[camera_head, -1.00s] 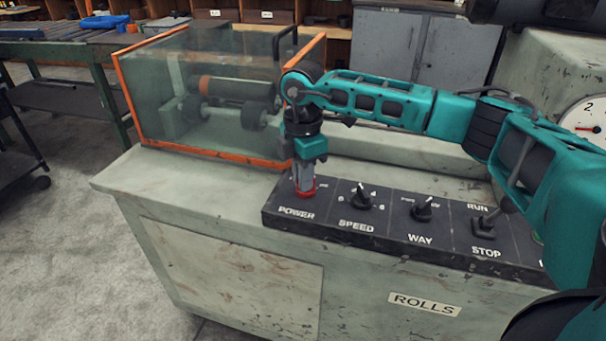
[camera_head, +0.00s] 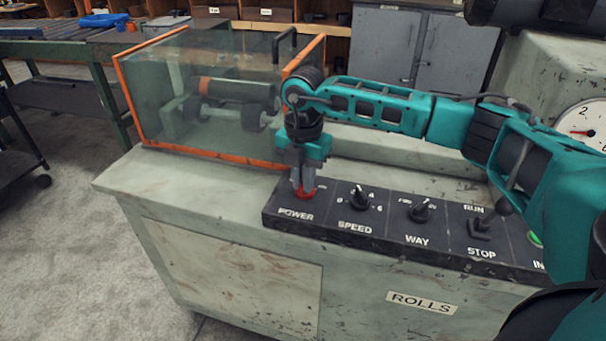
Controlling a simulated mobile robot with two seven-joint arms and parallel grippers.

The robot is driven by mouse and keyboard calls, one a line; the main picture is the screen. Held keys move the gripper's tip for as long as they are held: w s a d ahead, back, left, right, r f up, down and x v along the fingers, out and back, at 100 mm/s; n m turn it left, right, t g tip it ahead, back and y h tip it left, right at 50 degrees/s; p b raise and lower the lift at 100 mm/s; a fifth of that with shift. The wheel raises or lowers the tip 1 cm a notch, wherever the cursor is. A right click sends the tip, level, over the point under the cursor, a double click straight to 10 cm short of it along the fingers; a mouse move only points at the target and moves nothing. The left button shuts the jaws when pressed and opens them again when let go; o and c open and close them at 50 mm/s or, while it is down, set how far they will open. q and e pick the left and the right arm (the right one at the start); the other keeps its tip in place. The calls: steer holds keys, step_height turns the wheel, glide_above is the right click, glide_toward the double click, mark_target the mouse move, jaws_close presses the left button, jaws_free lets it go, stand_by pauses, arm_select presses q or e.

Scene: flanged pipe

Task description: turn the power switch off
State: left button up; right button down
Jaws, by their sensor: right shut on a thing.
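The power switch (camera_head: 304,194) shows as a red part on the black control panel, above the POWER label (camera_head: 296,214). My right gripper (camera_head: 302,186) points down over it, with its fingers around the switch, and is shut on it. The fingers hide most of the switch, so its position cannot be read. My left gripper is not in view.
Speed knob (camera_head: 361,198), way knob (camera_head: 419,212) and run/stop lever (camera_head: 482,226) sit to the right on the panel. A clear guard box with orange edges (camera_head: 205,154) stands behind the gripper. The cabinet top (camera_head: 190,190) left of the panel is bare.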

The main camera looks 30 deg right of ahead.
steer(key=n, duration=0.5)
steer(key=shift+s+d+r+n, duration=0.1)
steer(key=shift+n, duration=0.2)
arm_select(q)
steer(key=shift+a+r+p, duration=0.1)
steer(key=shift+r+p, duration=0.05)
steer(key=shift+p, duration=0.15)
arm_select(e)
steer(key=n, duration=0.5)
steer(key=shift+d+n, duration=0.15)
steer(key=shift+n, duration=0.15)
steer(key=c, duration=1.2)
jaws_free()
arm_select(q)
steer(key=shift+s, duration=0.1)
arm_select(e)
steer(key=shift+o, duration=0.2)
arm_select(q)
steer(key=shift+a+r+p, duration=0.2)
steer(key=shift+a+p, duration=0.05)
steer(key=shift+p, duration=0.25)
arm_select(e)
step_height(320, 180, up, 13)
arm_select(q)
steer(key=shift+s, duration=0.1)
